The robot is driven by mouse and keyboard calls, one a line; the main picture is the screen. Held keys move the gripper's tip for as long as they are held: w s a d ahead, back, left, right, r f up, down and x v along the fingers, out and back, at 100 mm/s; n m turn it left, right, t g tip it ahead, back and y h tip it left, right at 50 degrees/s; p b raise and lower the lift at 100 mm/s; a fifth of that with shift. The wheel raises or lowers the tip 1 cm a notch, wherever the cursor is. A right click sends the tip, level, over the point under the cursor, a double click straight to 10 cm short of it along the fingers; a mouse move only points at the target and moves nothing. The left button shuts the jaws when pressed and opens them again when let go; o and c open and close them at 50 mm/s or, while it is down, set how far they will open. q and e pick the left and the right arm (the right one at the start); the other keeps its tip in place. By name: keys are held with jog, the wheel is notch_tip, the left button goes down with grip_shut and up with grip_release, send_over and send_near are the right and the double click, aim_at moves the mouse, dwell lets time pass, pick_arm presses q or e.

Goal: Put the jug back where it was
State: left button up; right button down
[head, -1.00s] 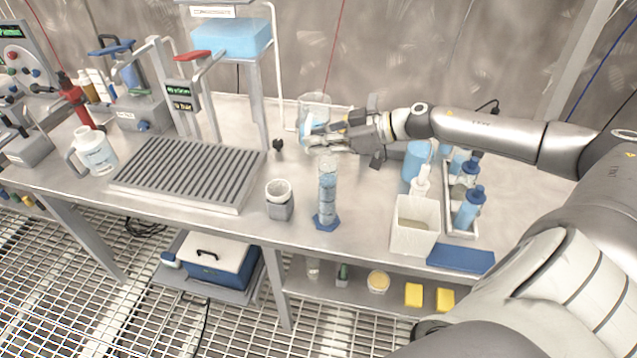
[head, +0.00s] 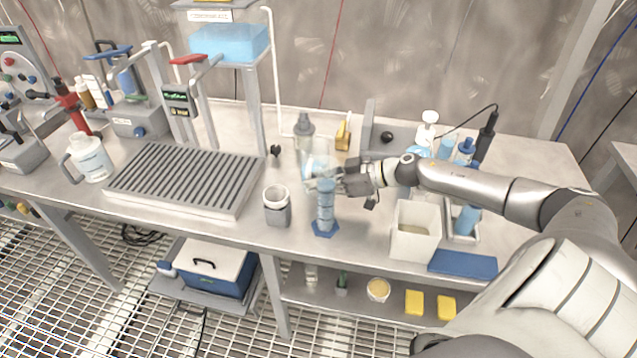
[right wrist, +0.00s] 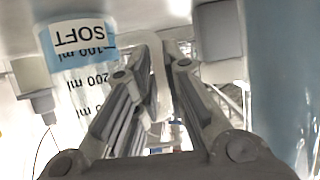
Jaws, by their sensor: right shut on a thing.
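A clear jug (head: 316,170) with a blue band is at the middle of the bench, just behind the measuring cylinder (head: 326,212) with its blue foot. In the right wrist view the jug (right wrist: 75,65) shows a blue "SOFT" label, upside down, and ml marks. My right gripper (head: 338,181) is shut on the jug's pale handle, which stands between the fingers (right wrist: 152,78) in the wrist view. I cannot tell whether the jug's base touches the bench. Another jug (head: 92,160), whitish with a handle, stands at the left, beside the drain grate. My left gripper is not in view.
The ribbed drain grate (head: 185,178) and a grey cup (head: 277,207) are to the left. A grey bottle (head: 304,135) stands behind the held jug. A white bin (head: 415,230) and blue-capped bottles are to the right. Some bare bench lies between the grate and bottle.

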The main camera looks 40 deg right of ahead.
jog(key=c, duration=1.5)
grip_release()
jog(key=shift+f, duration=0.1)
jog(key=shift+s+d+r, duration=0.3)
jog(key=shift+s+d, duration=0.05)
jog(key=shift+s, duration=0.05)
jog(key=p+v, duration=0.1)
jog(key=v, duration=0.4)
jog(key=shift+s+r, duration=0.15)
jog(key=shift+s, duration=0.05)
jog(key=shift+p+v, duration=1.75)
jog(key=shift+v, duration=1.05)
